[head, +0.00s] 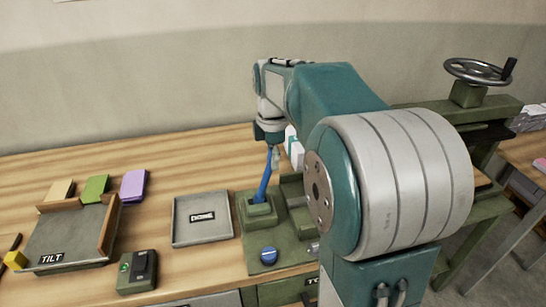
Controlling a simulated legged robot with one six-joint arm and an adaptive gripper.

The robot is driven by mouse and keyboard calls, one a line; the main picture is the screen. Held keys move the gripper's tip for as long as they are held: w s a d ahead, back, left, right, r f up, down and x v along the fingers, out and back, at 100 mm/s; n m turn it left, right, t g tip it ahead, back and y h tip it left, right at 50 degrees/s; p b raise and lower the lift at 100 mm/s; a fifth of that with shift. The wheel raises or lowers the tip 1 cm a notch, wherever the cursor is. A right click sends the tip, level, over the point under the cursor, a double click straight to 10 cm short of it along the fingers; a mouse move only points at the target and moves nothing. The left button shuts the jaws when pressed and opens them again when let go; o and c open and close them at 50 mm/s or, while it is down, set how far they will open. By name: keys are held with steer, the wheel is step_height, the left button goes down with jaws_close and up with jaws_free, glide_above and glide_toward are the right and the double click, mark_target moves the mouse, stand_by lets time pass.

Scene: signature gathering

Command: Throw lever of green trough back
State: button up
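A blue lever (263,184) stands up from a green block on the green trough assembly (262,224), tilted slightly to the right at its top. The trough's right side is hidden behind my arm. My gripper (275,157) points down from the wrist at the lever's upper end. It is small in view, so I cannot tell whether its fingers touch or grip the lever.
A grey tray labelled DONE (201,218) lies just left of the trough. A TILT tray (72,238), a green switch box (137,272) and several coloured blocks are further left. A blue knob (268,253) sits in front of the lever. A green press with a handwheel (476,72) stands right.

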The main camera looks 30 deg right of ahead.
jaws_close()
steer(key=shift+a, duration=0.1)
steer(key=shift+w+a+r+h, duration=0.15)
steer(key=shift+w+a+h, duration=0.15)
steer(key=shift+a+h, duration=0.4)
steer(key=w+a+f+g+h, duration=0.1)
steer(key=w+a+g+h, duration=0.1)
steer(key=a+h, duration=0.4)
steer(key=shift+w+a, duration=0.25)
steer(key=shift+a, duration=1.1)
steer(key=shift+f+h, duration=0.15)
steer(key=shift+h, duration=0.15)
steer(key=o, duration=0.9)
jaws_free()
steer(key=shift+a, duration=0.15)
